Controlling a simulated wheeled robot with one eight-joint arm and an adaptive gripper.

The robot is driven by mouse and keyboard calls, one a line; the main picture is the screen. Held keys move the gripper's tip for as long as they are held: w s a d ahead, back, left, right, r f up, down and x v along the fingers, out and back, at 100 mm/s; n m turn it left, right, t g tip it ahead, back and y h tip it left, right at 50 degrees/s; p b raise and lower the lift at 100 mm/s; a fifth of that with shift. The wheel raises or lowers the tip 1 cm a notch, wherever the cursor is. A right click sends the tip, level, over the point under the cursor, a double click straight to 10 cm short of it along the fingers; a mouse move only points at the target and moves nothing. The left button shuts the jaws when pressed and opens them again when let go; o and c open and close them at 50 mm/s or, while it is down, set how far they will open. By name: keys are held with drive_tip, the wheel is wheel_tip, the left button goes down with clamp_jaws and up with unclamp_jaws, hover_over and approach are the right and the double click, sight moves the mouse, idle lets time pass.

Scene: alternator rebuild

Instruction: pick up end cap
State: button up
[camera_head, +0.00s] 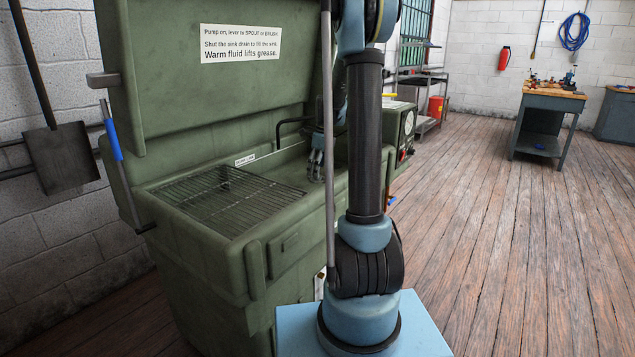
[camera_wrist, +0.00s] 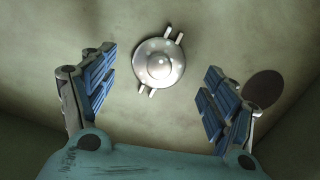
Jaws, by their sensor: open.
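The end cap (camera_wrist: 158,64) looks like a round silvery metal piece with a raised centre and small lugs on its edge. In the wrist view it lies on the pale green floor of the washer's basin, top centre. My gripper (camera_wrist: 155,85) is open and empty, its blue-padded fingers spread to the left and right of the cap and apart from it. In the head view my gripper (camera_head: 316,165) points down into the basin of the green parts washer (camera_head: 205,250). The end cap is hidden there by the basin wall and my arm.
A dark round spot, perhaps a drain (camera_wrist: 264,88), shows beside the right finger. A wire rack (camera_head: 228,198) covers the basin's left part. The raised lid (camera_head: 215,110) stands behind, and a bent spout (camera_head: 290,128) rises at the back. The basin walls surround my gripper.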

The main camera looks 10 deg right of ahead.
drive_tip(key=shift+a+f, duration=0.1)
drive_tip(key=shift+f, duration=1.05)
drive_tip(key=c, duration=1.3)
drive_tip(key=shift+r, duration=0.1)
wheel_tip(320, 180, up, 10)
drive_tip(key=shift+f, duration=0.1)
clamp_jaws()
drive_tip(key=o, duration=1.3)
unclamp_jaws()
